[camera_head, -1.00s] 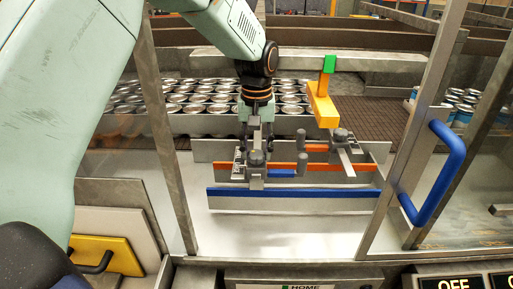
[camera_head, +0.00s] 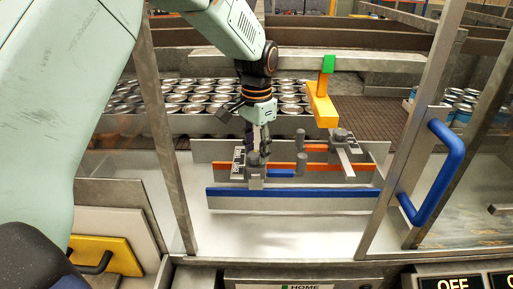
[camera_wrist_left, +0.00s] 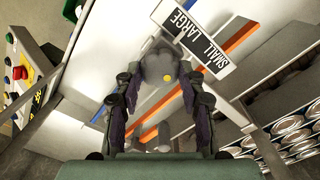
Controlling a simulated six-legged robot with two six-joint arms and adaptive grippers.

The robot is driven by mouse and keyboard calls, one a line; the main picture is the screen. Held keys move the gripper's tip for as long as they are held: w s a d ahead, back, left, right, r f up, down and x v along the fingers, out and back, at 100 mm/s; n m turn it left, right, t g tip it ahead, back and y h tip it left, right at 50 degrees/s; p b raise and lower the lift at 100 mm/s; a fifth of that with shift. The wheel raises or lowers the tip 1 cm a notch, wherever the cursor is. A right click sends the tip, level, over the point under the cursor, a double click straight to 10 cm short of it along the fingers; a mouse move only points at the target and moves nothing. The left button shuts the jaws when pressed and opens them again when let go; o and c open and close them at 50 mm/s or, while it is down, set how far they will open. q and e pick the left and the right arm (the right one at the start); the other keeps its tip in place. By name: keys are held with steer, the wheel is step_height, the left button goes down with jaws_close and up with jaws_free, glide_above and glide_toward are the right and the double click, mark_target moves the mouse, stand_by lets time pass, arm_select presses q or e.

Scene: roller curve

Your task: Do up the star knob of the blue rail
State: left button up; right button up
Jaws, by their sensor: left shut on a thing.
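The blue rail (camera_head: 325,192) runs left to right along the front of the guide assembly. Its grey star knob (camera_head: 254,159) stands on a bracket at the left end, partly hidden by my left gripper (camera_head: 257,149). The gripper points down over the knob from above. My right gripper is not in view.
A SMALL/LARGE scale plate (camera_head: 238,164) stands beside the knob. An orange rail (camera_head: 345,167) lies behind, with a second knob (camera_head: 340,134) at right. Rows of cans (camera_head: 200,97) stand behind. A framed door with a blue handle (camera_head: 441,172) is at right.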

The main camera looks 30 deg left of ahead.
mark_target(257, 153)
arm_select(q)
steer(key=shift+w+r+m, duration=0.25)
steer(key=shift+r+m, duration=0.1)
steer(key=shift+m, duration=0.25)
steer(key=o, duration=1.2)
steer(key=shift+s+f, duration=0.15)
steer(key=shift+s, duration=0.15)
steer(key=shift+w, duration=0.1)
step_height(257, 153, up, 12)
